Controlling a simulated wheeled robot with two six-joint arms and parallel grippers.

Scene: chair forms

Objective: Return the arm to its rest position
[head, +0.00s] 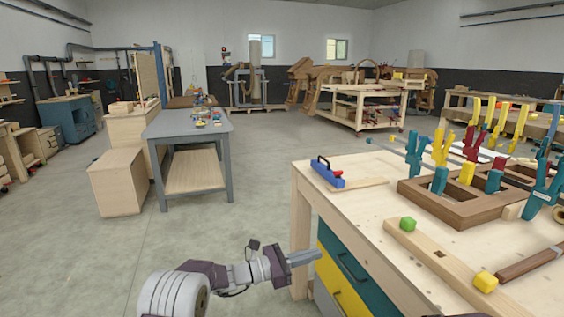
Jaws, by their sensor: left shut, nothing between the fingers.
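My left arm comes in from the bottom left, low over the floor. My right gripper does not show.
The wooden workbench (315,172) fills the right side, with a brown frame (432,204), several coloured clamps, a blue tool (327,172) and a plank with green and yellow blocks. A grey table (187,128) stands further left. The floor between them is clear.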

